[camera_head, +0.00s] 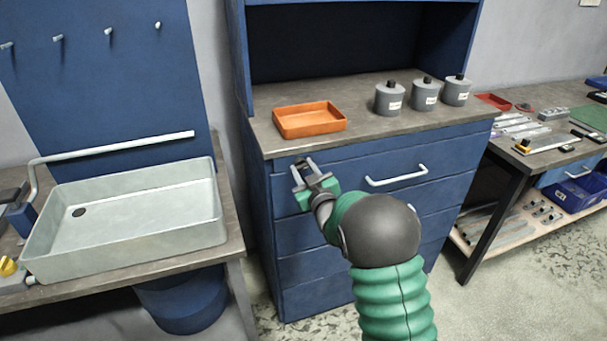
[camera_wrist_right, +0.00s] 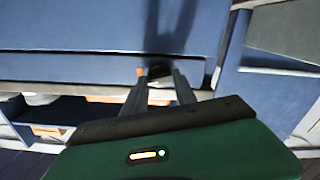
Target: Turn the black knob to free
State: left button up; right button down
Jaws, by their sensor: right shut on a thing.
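My right gripper (camera_head: 305,165) is at the upper left corner of the blue drawer cabinet's front, beside the top drawer. Its two fingers are shut on a small dark thing at the cabinet face, which appears to be the black knob (camera_wrist_right: 158,71). In the right wrist view the fingertips (camera_wrist_right: 159,76) stand on either side of it. The knob is mostly hidden by the fingers, and its turned position cannot be told. The top drawer with its pale bar handle (camera_head: 397,177) looks closed. My left gripper is out of view.
An orange tray (camera_head: 309,121) and several grey lidded jars (camera_head: 389,99) stand on the cabinet top. A pale sink basin (camera_head: 130,222) is on the left bench. A workbench with metal parts (camera_head: 530,130) is at right. Floor shows in front of the cabinet.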

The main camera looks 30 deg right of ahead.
jog(key=n, duration=0.1)
jog(key=n+b, duration=0.2)
jog(key=shift+a+f+n, duration=0.1)
jog(key=shift+f+n, duration=0.15)
jog(key=shift+n, duration=0.05)
jog(key=n+b, duration=0.2)
jog(key=n, duration=0.1)
jog(key=shift+a+n+b, duration=0.1)
jog(key=shift+n+b, duration=0.2)
jog(key=shift+b, duration=0.05)
jog(key=shift+f+n+b, duration=0.2)
jog(key=shift+n+b, duration=1.95)
jog(key=shift+n, duration=1.55)
jog(key=c, duration=1.1)
grip_release()
jog(key=shift+o, duration=0.5)
jog(key=shift+w+a, duration=0.1)
jog(key=shift+r, duration=0.1)
